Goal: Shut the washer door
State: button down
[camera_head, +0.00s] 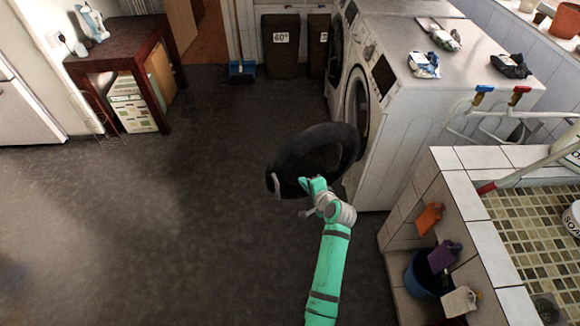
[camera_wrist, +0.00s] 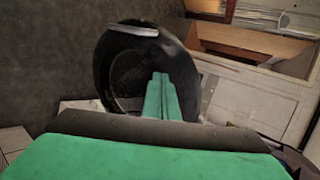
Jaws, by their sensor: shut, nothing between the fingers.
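The washer door (camera_head: 318,150) is a round black door with a grey handle on its outer edge. It stands swung open from the front of the white washer (camera_head: 372,120). The round opening behind it partly shows. My green gripper (camera_head: 312,184) is shut and empty, at the near side of the door. In the wrist view, the fingertips (camera_wrist: 160,78) overlap the dark bowl of the door (camera_wrist: 117,60), and its handle (camera_wrist: 133,30) shows at the top. I cannot tell whether the fingers touch the door.
A tiled sink wall (camera_head: 440,170) with hanging cloths is at the right. Dark bins (camera_head: 281,45) stand at the back and a wooden table (camera_head: 125,45) at the back left. The floor (camera_head: 150,210) at the left is clear.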

send_near(287, 163)
jog(key=x, duration=0.5)
jog(key=shift+s+d+f, duration=0.1)
jog(key=shift+s+f, duration=0.15)
jog(key=shift+f, duration=0.05)
jog(key=shift+w+a, duration=0.3)
jog(key=shift+w, duration=0.3)
jog(key=shift+d, duration=0.1)
